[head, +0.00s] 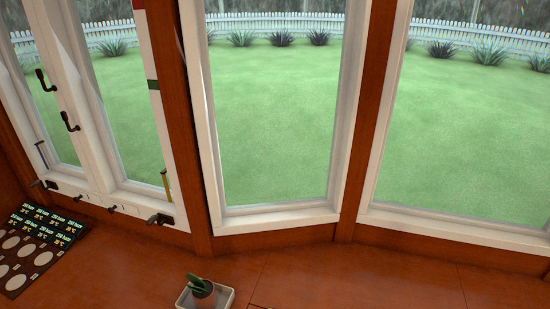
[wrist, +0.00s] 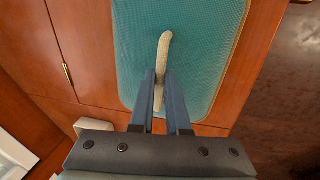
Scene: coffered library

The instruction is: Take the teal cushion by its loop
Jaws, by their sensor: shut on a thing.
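The teal cushion (wrist: 203,62) lies flat on a reddish-brown wooden surface in the wrist view, filling the upper middle. Its loop (wrist: 163,48) is a pale beige strip that runs along the cushion's middle. My gripper (wrist: 163,76) is over the cushion, with its two blue-grey fingers shut on the lower part of the loop. The loop's upper end shows beyond the fingertips. The cushion's far edge is cut off by the frame. The head view shows neither the cushion nor my gripper.
A dark board with round pale spots (head: 14,270) lies at the left. Tall white-framed windows (head: 275,215) rise behind. A dark floor (wrist: 290,90) shows right of the wooden edge.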

